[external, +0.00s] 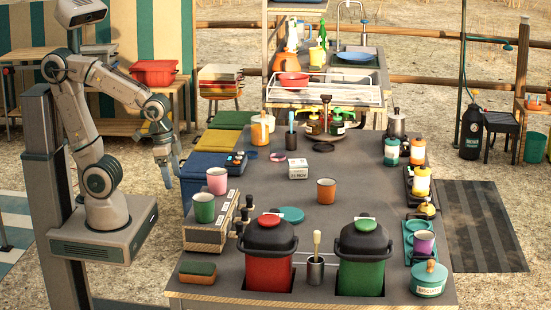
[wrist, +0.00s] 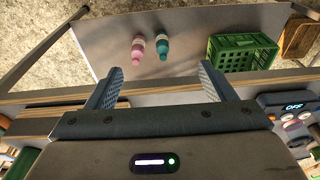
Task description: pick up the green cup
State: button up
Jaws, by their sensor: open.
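The green cup (external: 204,207) stands upright at the near left of the counter, on top of a wooden box-like unit (external: 207,234). A pink cup (external: 217,180) stands just behind it. My gripper (external: 168,178) hangs beyond the counter's left edge, to the left of and behind the green cup, apart from it. In the wrist view my gripper (wrist: 162,82) is open, with nothing between its fingers. The green cup does not show in the wrist view.
A red lidded bin (external: 268,262) and a green lidded bin (external: 362,265) are at the counter's front. An orange cup (external: 326,191) stands mid-counter. A sponge (external: 197,272) lies near the front left. The wrist view shows two small bottles (wrist: 150,49) and a green crate (wrist: 240,52) on a lower surface.

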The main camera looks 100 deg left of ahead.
notch_tip(320, 180, up, 12)
jog(key=w+p, duration=0.1)
jog(key=p, duration=0.8)
notch_tip(320, 180, up, 5)
jog(key=m+g+p, duration=0.2)
jog(key=m+p, duration=0.1)
jog(key=m, duration=1.1)
send_over(204, 206)
jog(key=a, duration=0.3)
notch_tip(204, 206, down, 8)
jog(key=shift+f+p, duration=0.1)
jog(key=shift+p, duration=0.3)
jog(key=shift+s+d+f+p, duration=0.1)
jog(key=shift+f+p, duration=0.1)
jog(key=shift+f, duration=0.7)
jog(key=shift+s+f+p, duration=0.15)
jog(key=shift+f, duration=0.7)
jog(key=shift+s+d+f+p, duration=0.1)
jog(key=shift+f+p, duration=0.1)
jog(key=shift+f, duration=0.7)
jog(key=c, duration=1.1)
